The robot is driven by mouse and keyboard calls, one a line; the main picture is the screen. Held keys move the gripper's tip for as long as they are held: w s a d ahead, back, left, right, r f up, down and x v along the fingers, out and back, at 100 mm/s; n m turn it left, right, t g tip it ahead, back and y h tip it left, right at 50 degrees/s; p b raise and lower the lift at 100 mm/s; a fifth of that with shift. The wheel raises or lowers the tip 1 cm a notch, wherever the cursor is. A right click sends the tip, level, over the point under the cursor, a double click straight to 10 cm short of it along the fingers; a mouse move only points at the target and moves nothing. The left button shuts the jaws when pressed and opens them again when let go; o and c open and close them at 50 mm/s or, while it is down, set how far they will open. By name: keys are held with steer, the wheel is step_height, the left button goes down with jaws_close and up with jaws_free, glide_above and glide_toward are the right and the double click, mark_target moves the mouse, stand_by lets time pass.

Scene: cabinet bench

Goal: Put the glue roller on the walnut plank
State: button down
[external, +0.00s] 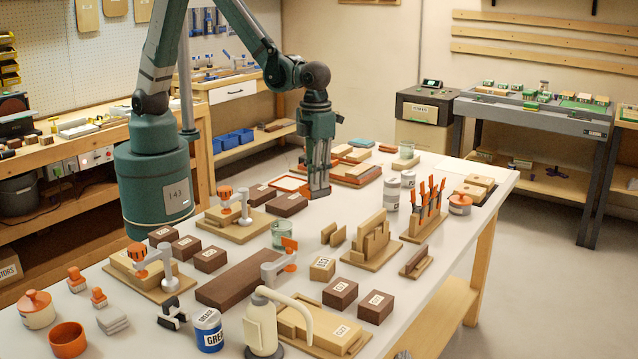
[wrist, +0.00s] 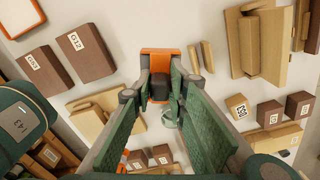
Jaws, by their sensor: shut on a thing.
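My gripper (external: 318,190) is over the middle of the white bench, pointing down. In the wrist view my gripper (wrist: 160,88) is shut on the glue roller (wrist: 160,62), an orange piece with a dark part between the fingers. The walnut plank (external: 243,281) is a long, dark brown board lying flat toward the front of the bench, nearer the camera than my gripper. Its top looks bare. I cannot make it out in the wrist view.
A clamp on a wooden base (external: 236,226) and dark blocks (external: 210,259) stand left. Upright wooden pieces (external: 371,240) and a rack of orange-handled tools (external: 427,210) stand right.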

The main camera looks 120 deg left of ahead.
steer(key=w+d+r+m+p, duration=0.1)
steer(key=w+d+m, duration=0.2)
steer(key=d, duration=1.5)
steer(key=r+m+p, duration=0.1)
steer(key=m, duration=0.1)
glide_above(245, 273)
steer(key=shift+r, duration=0.2)
steer(key=shift+f, duration=3.15)
steer(key=shift+f, duration=0.1)
steer(key=shift+f, duration=1.75)
steer(key=shift+f+b, duration=0.25)
steer(key=shift+b, duration=0.1)
steer(key=c, duration=2.3)
jaws_free()
steer(key=shift+r, duration=0.1)
